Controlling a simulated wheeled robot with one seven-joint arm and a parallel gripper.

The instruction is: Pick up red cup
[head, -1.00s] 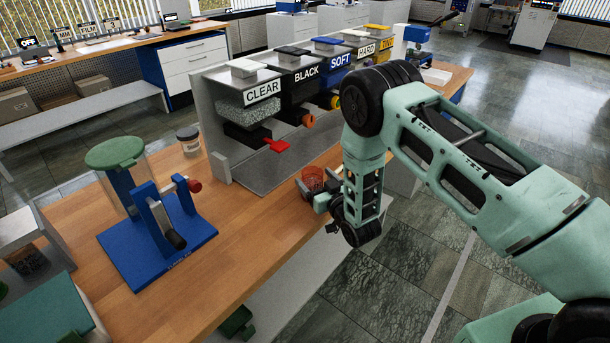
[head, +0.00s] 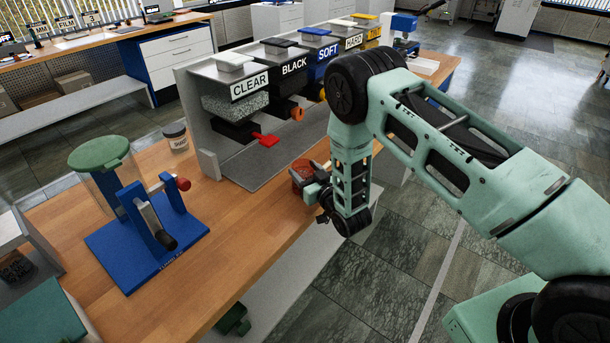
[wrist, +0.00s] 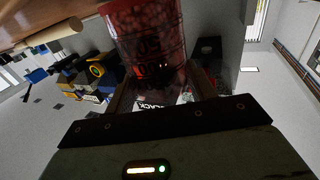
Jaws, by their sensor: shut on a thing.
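The red cup (head: 301,171) is see-through and stands at the right part of the wooden bench, in front of the dispenser row. In the wrist view the red cup (wrist: 146,32) fills the top middle and holds many small rounded pieces. My gripper (head: 316,187) is at the cup's near right side, its fingers partly hidden by my arm. In the wrist view my gripper (wrist: 160,92) has a finger on either side of the cup and is shut on it. I cannot tell whether the cup's base touches the bench.
Labelled dispensers, among them CLEAR (head: 245,98), BLACK (head: 290,75) and SOFT (head: 330,62), stand behind the cup. A blue press (head: 150,235) and a small labelled jar (head: 176,137) are to the left. The wooden bench (head: 235,240) is bare between press and cup.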

